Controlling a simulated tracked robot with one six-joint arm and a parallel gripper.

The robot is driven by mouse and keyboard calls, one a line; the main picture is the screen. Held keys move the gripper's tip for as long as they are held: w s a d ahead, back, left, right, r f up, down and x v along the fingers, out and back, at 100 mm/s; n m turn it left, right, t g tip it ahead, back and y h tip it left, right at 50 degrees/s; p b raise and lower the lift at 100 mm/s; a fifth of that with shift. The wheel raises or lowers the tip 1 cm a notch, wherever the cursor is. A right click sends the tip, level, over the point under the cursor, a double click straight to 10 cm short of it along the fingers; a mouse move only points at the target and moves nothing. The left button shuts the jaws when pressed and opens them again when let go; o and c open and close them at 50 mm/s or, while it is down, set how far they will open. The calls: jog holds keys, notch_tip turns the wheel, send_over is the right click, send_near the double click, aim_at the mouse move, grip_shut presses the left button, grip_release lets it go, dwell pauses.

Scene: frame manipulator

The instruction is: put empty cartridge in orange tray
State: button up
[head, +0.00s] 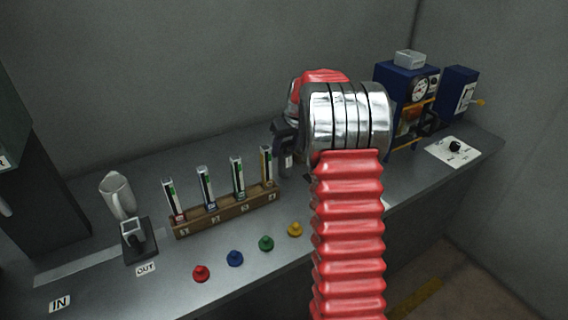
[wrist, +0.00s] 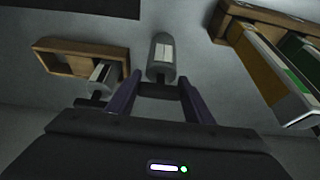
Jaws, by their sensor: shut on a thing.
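My gripper (wrist: 158,90) is shut on a grey cylindrical cartridge (wrist: 162,58) with a white label, which shows between the purple fingers in the wrist view. In the head view my gripper (head: 285,138) is dark and partly hidden behind my arm; a small pale part of the cartridge (head: 289,161) shows below it. An orange-brown tray (wrist: 62,43) is at the left of the wrist view, with another pale cylinder (wrist: 101,73) at its near side, partly hidden by the left finger. The held cartridge is to the right of this tray. The tray is hidden in the head view.
A wooden rack (head: 226,212) with several upright colour-marked cartridges stands left of my gripper; it also shows at the right in the wrist view (wrist: 232,32). Coloured knobs (head: 235,258) line the front. Blue machines (head: 392,80) stand at the right.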

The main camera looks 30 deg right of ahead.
grip_shut()
jog(key=shift+r, duration=0.15)
notch_tip(320, 180, up, 10)
jog(key=shift+f, duration=0.1)
dwell(0.6)
dwell(0.4)
